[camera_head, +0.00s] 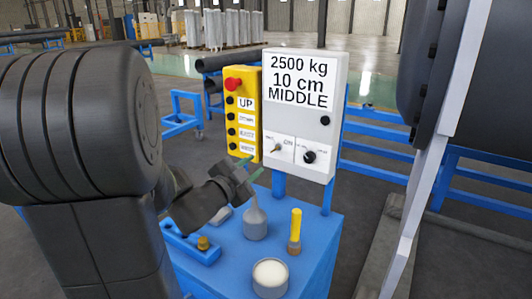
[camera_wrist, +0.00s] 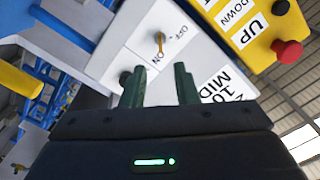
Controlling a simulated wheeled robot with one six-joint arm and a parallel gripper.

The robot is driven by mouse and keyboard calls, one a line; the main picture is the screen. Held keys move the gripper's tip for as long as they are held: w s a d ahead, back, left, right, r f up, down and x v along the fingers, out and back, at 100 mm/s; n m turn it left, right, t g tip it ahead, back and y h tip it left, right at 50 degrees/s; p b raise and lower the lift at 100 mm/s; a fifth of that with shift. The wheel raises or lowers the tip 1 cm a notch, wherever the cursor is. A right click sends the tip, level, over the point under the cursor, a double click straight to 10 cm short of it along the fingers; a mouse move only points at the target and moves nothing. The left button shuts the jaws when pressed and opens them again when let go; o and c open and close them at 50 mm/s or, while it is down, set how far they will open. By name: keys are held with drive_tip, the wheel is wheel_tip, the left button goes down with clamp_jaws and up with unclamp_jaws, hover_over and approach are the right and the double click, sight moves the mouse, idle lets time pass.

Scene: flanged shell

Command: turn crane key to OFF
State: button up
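The crane key is a small brass-coloured key (camera_head: 278,148) on a white plate low on the grey control box (camera_head: 335,110). In the wrist view the key (camera_wrist: 159,42) sits between the printed words OFF and ON; which word it points to is not clear. My gripper (camera_head: 246,166) is in front and to the left of the box, apart from the key. In the wrist view its two green fingers (camera_wrist: 159,84) stand apart with nothing between them, and the key shows beyond the gap.
A black knob (camera_head: 309,157) sits right of the key. A yellow button pendant (camera_head: 243,115) with a red button adjoins the box. Below, a blue table (camera_head: 220,275) holds a grey funnel-like can (camera_head: 255,225), a yellow-handled tool (camera_head: 295,228) and a white-filled cup (camera_head: 270,278). A dark flanged shell (camera_head: 425,60) stands right.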

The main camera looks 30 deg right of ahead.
sight(272, 152)
drive_tip(key=x, duration=0.9)
drive_tip(key=shift+d+p, duration=0.25)
drive_tip(key=shift+p, duration=0.15)
drive_tip(key=shift+w, duration=0.15)
clamp_jaws()
